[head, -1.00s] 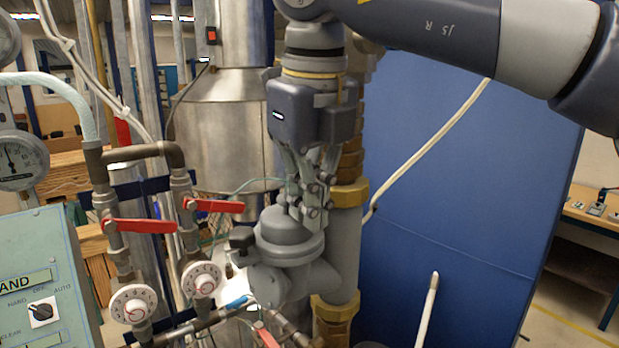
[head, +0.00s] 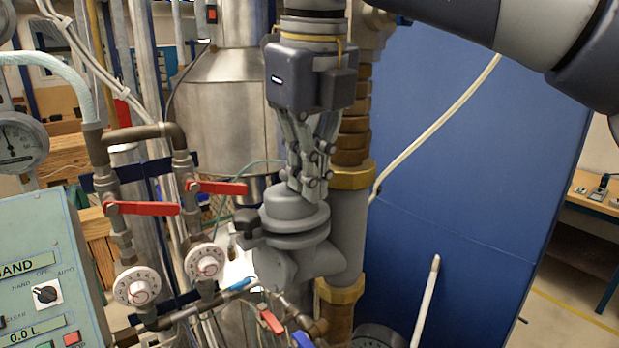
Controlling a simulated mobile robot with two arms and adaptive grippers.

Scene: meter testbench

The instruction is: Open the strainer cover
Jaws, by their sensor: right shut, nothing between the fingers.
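The strainer is a grey body (head: 338,258) on the vertical pipe, between brass fittings. Its round grey strainer cover (head: 287,207) sits on top of the side branch, with a wide flange below it. A dark clamp knob (head: 247,222) shows at the cover's left side. My right gripper (head: 311,188) points down from above with its fingers shut and nothing between them. Its fingertips are at the cover's upper right edge; I cannot tell whether they touch it. My left gripper is not in view.
Red-handled valves (head: 143,208) and white dials (head: 136,287) stand to the left. A green control panel (head: 52,262) is at the lower left. A blue panel (head: 470,190) is behind on the right, with a white hose (head: 440,122) before it.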

